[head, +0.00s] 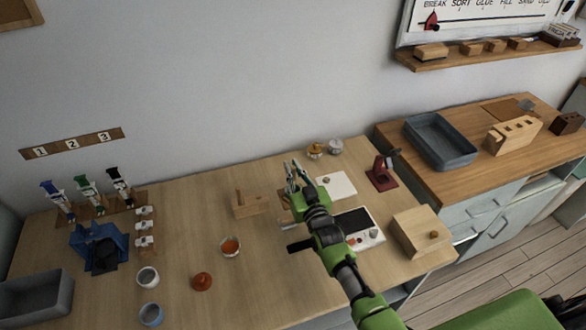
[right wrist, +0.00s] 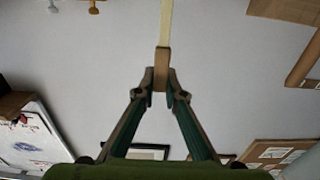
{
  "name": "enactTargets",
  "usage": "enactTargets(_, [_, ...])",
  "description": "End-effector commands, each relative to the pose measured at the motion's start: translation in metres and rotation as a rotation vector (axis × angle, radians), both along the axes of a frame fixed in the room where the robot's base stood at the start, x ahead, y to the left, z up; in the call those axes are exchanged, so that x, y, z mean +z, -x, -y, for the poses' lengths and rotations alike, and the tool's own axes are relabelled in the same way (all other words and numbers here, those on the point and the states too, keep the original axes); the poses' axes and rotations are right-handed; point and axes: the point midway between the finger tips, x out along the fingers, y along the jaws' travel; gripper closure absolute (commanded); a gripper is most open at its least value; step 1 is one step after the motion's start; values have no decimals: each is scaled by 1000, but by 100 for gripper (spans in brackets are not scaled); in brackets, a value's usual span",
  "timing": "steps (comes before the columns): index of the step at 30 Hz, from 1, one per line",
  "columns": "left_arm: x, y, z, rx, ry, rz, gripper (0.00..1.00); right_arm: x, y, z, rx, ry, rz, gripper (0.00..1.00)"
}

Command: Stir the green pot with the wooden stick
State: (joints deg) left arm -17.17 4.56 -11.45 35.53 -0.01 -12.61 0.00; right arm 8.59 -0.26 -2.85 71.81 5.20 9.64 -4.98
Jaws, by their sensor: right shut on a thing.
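My right gripper (head: 293,177) is over the middle of the wooden table, its arm coming in from the lower right. In the right wrist view, my right gripper (right wrist: 160,90) is shut on a long pale wooden stick (right wrist: 166,24) with a browner part (right wrist: 161,68) at the fingertips. The stick is not clear in the head view. Small pots stand left of the gripper: one with orange contents (head: 230,246), a whitish one (head: 147,277) and a bluish one (head: 151,314). I cannot make out a clearly green pot. My left gripper is not in view.
A wooden block stand (head: 249,204), a dark-screened device (head: 357,224), a wooden box (head: 419,233) and a red stand (head: 382,174) surround the gripper. A blue holder (head: 98,247) and grey bin (head: 37,298) are at left.

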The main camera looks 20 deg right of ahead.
Motion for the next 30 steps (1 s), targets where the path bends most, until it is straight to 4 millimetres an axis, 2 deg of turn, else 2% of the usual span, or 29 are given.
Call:
enactTargets(19, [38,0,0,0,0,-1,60,41,0,0,0,-1,0,100])
enactTargets(30, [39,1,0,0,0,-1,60,43,0,0,0,-1,0,100])
